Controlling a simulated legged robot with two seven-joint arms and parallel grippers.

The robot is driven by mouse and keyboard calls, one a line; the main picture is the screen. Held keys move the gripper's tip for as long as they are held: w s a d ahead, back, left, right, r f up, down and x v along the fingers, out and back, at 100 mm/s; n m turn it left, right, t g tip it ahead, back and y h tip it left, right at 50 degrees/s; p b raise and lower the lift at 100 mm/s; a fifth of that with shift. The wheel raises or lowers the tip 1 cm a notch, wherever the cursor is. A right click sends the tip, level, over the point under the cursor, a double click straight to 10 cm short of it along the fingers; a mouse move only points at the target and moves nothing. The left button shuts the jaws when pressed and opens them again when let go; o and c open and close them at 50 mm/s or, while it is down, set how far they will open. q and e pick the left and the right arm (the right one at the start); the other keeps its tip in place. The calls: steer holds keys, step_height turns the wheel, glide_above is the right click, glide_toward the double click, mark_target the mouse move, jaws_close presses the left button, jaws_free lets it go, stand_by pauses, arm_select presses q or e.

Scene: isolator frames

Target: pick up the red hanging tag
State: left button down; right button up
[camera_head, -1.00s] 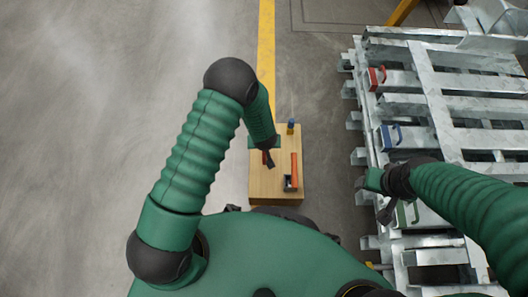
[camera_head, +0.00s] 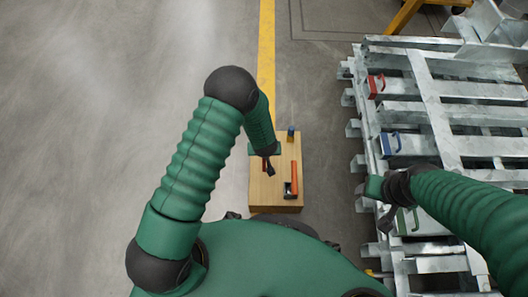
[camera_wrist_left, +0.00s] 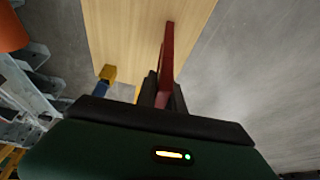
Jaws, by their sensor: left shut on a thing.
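The red hanging tag (camera_wrist_left: 168,50) shows in the left wrist view as a thin red strip seen nearly edge-on. Its near end is between the dark fingers of my left gripper (camera_wrist_left: 165,92), which is shut on it. In the head view my left gripper (camera_head: 270,169) is over the wooden box top (camera_head: 283,202), and only a small bit of the red tag (camera_head: 264,163) shows beside it. I cannot tell whether the tag touches the wood. My right gripper (camera_head: 386,217) is by the metal rack at the right; its jaw opening is unclear.
On the box are an orange-handled item (camera_head: 294,175) and a blue-and-yellow item (camera_head: 291,134). The galvanised rack (camera_head: 435,95) at the right carries red (camera_head: 376,84), blue (camera_head: 391,143) and green (camera_head: 407,221) handled pieces. The floor at the left is clear.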

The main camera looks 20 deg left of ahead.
arm_select(q)
step_height(320, 180, up, 4)
steer(key=p, duration=0.2)
steer(key=shift+f+p, duration=0.2)
steer(key=shift+p, duration=0.2)
steer(key=s+r+p, duration=0.1)
steer(key=s+p, duration=0.4)
steer(key=s, duration=1)
steer(key=w+d+r+m, duration=0.2)
steer(key=w+r, duration=0.8)
steer(key=r, duration=0.5)
steer(key=a+r+m+h, duration=0.1)
steer(key=a+r, duration=0.3)
steer(key=r, duration=0.6)
steer(key=a+r+m, duration=0.1)
steer(key=a+r, duration=0.2)
steer(key=r, duration=0.6)
step_height(320, 180, up, 31)
steer(key=w+p, duration=0.1)
steer(key=p, duration=3.3)
steer(key=shift+p, duration=0.4)
steer(key=shift+w, duration=0.1)
